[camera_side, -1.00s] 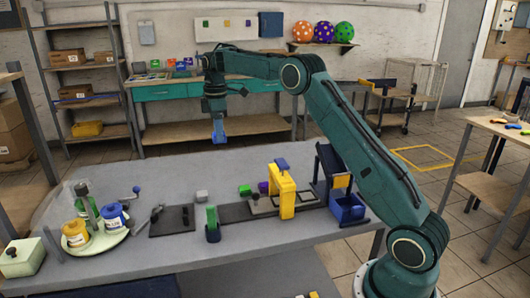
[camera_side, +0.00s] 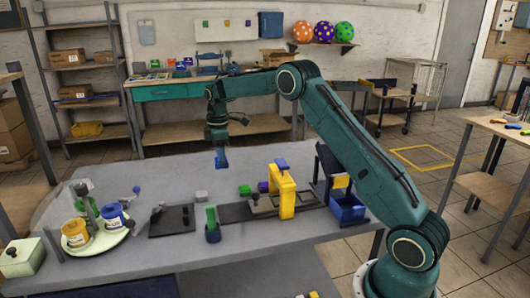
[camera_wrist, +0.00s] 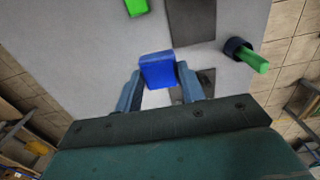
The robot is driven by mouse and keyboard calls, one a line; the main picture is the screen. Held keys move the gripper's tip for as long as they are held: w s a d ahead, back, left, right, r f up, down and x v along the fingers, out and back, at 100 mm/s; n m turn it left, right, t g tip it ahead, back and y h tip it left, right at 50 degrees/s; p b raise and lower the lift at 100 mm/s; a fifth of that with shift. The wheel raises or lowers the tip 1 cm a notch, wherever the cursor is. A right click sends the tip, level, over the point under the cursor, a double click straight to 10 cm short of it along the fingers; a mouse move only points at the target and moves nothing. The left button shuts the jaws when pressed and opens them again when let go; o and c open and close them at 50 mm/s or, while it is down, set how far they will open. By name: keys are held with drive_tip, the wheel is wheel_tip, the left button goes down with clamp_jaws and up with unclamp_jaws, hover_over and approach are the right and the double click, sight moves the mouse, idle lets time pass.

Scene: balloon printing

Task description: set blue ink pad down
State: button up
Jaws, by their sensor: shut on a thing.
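The blue ink pad (camera_wrist: 158,71) is a small blue block held between the two fingers of my gripper (camera_wrist: 160,82) in the wrist view. In the side view my gripper (camera_side: 220,150) points down with the blue ink pad (camera_side: 221,163) at its tip, over the back part of the grey table (camera_side: 290,238). The pad looks held above the tabletop; the exact gap is hard to tell. A green pad (camera_side: 245,190) and a purple block (camera_side: 263,187) sit on the table, to the right of and nearer than my gripper.
A grey block (camera_side: 201,196) lies in front of my gripper. A green-handled tool stands in a dark cup (camera_side: 212,233). A yellow press (camera_side: 284,190) stands on the dark rail. A round tray (camera_side: 100,243) with ink jars is at left. The table's back middle is clear.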

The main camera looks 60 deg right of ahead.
hover_over(225, 201)
wheel_tip(225, 201, down, 10)
drive_tip(key=shift+a+r, duration=0.1)
drive_tip(key=shift+r, duration=0.1)
drive_tip(key=shift+f, duration=2.1)
drive_tip(key=shift+f, duration=0.2)
drive_tip(key=o, duration=0.8)
drive_tip(key=shift+o, duration=0.2)
drive_tip(key=shift+r, duration=0.15)
wheel_tip(225, 201, up, 12)
drive_tip(key=shift+f, duration=0.1)
